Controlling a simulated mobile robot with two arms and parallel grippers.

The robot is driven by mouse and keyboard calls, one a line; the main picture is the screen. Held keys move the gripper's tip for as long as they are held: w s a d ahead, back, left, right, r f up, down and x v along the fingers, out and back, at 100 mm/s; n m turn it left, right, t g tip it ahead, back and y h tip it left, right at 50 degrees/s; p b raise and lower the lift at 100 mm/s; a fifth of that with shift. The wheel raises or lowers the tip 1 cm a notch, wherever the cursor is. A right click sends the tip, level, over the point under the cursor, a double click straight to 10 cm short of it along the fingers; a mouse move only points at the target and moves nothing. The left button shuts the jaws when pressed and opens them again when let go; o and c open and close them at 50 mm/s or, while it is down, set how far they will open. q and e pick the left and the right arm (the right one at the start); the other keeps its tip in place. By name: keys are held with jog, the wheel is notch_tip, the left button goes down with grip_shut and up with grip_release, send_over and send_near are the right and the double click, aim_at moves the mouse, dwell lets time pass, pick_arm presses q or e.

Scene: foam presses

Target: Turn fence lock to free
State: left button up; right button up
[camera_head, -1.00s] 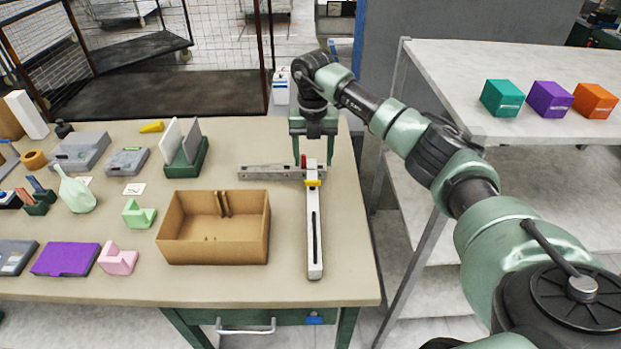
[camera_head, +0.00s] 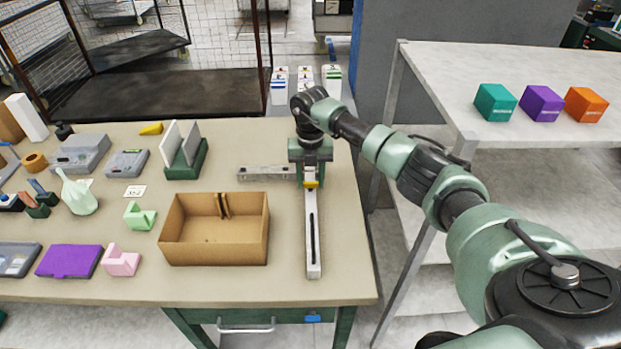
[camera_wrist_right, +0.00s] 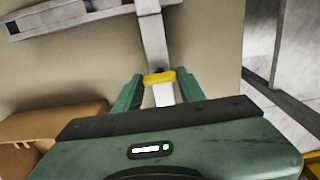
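The fence is a long pale metal bar with a dark slot (camera_head: 313,235), lying on the right part of the bench, with a flat metal crossbar (camera_head: 264,173) at its far end. A yellow piece (camera_head: 311,184) sits across the long bar; it also shows in the right wrist view (camera_wrist_right: 160,77). My right gripper (camera_head: 310,177) points down over the far part of the bar. In the wrist view its green fingers (camera_wrist_right: 160,88) stand apart, one on each side of the bar by the yellow piece; contact is unclear. The red lock part is hidden. My left gripper is out of view.
An open cardboard box (camera_head: 215,255) stands left of the bar. A green holder with upright plates (camera_head: 187,165) and several small items lie farther left. A grey shelf (camera_head: 430,75) with three coloured boxes stands at the right. Bench surface right of the bar is clear.

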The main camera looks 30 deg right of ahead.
jog(key=shift+n, duration=0.3)
grip_shut()
jog(key=n+b, duration=0.3)
jog(key=shift+f, duration=0.1)
jog(key=n+b, duration=0.2)
jog(key=n, duration=0.2)
jog(key=shift+n, duration=0.4)
jog(key=n+b, duration=0.2)
jog(key=n, duration=0.3)
jog(key=n+b, duration=0.1)
jog(key=n, duration=0.3)
jog(key=shift+r, duration=0.2)
jog(key=shift+n, duration=0.4)
jog(key=o, duration=1.3)
grip_release()
